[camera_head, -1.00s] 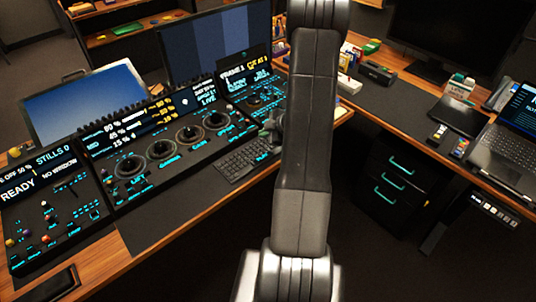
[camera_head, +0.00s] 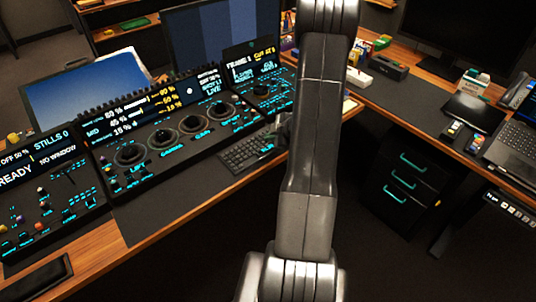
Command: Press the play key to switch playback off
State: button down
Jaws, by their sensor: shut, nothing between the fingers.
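The black trackball panel (camera_head: 186,162) with glowing cyan labels runs along the left desk. Its several round trackballs show, among them one near the middle (camera_head: 167,138). A small cyan label that seems to read PLAY (camera_head: 267,147) glows by the dark keyboard (camera_head: 246,154), near the panel's right end. The play key itself is too small to make out. My gripper (camera_head: 284,128) shows only as a small dark shape at the left edge of my arm, above the keyboard's right end. It is shut and empty. My arm hides its rest, and any contact cannot be told.
Screens (camera_head: 86,93) stand behind the panel. A black phone-like slab (camera_head: 38,280) lies at the front left. The right desk holds a laptop (camera_head: 515,145), a monitor and small items. A drawer unit (camera_head: 402,190) stands below it. Dark floor is open between the desks.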

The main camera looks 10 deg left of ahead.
jog(key=shift+f+b, duration=0.45)
jog(key=shift+f, duration=0.7)
dwell(1.1)
jog(key=shift+f, duration=0.4)
jog(key=shift+f+b, duration=0.55)
jog(key=shift+b, duration=0.05)
dwell(0.5)
jog(key=shift+r, duration=0.15)
jog(key=shift+r+p, duration=0.85)
jog(key=shift+p, duration=0.05)
notch_tip(320, 180, up, 5)
jog(key=p, duration=0.4)
jog(key=shift+p, duration=0.4)
dwell(0.4)
